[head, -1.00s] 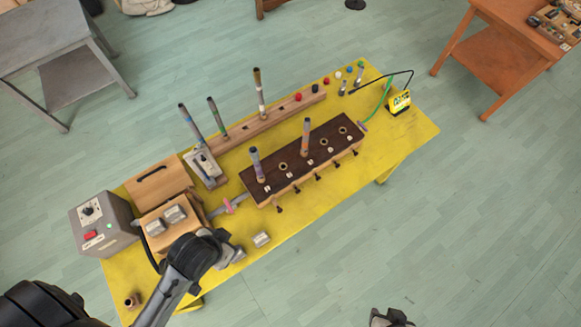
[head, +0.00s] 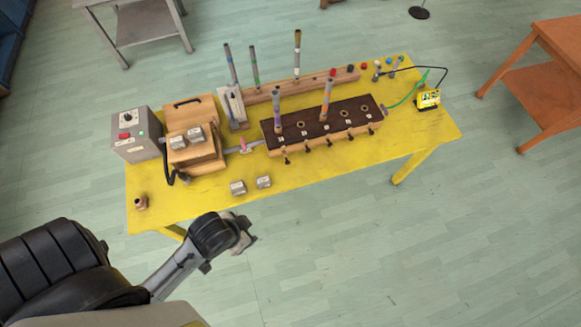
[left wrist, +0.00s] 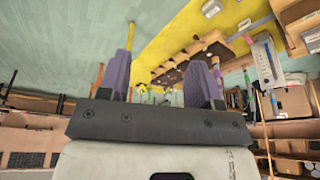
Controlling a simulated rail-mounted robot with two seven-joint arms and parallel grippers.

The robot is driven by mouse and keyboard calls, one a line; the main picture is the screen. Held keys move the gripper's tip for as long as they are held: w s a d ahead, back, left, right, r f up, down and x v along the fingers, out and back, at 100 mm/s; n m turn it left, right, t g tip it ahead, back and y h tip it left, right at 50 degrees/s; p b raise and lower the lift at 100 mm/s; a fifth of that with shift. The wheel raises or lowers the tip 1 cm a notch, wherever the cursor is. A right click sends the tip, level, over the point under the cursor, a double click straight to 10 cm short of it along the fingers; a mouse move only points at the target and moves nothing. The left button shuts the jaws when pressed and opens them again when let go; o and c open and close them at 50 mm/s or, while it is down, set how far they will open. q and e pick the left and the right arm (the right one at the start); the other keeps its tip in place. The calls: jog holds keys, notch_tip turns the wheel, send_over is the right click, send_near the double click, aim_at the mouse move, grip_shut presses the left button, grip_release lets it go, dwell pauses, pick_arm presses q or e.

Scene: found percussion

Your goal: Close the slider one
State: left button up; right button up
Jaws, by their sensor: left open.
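The long wooden box (head: 320,138) with a dark top lies on the yellow table (head: 330,175). Several dark-knobbed sliders (head: 308,148) stick out along its front face; which is slider one I cannot read. Two coloured tubes (head: 326,100) stand upright in holes in its top. My left gripper (head: 240,243) hangs in front of the table's front edge, apart from the box and sliders. In the left wrist view its two purple fingers (left wrist: 163,65) are spread, with nothing between them; the box shows beyond them, small and partly hidden. My right gripper is not seen.
A grey control box (head: 136,134), wooden blocks (head: 196,150) and a copper-coloured cup (head: 141,202) are at the left. A rail with tubes (head: 300,87) stands behind. The floor before the table is clear.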

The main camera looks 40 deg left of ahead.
pick_arm(q)
jog(key=shift+w+a+r, duration=0.1)
jog(key=shift+w+a, duration=0.25)
jog(key=shift+a, duration=0.15)
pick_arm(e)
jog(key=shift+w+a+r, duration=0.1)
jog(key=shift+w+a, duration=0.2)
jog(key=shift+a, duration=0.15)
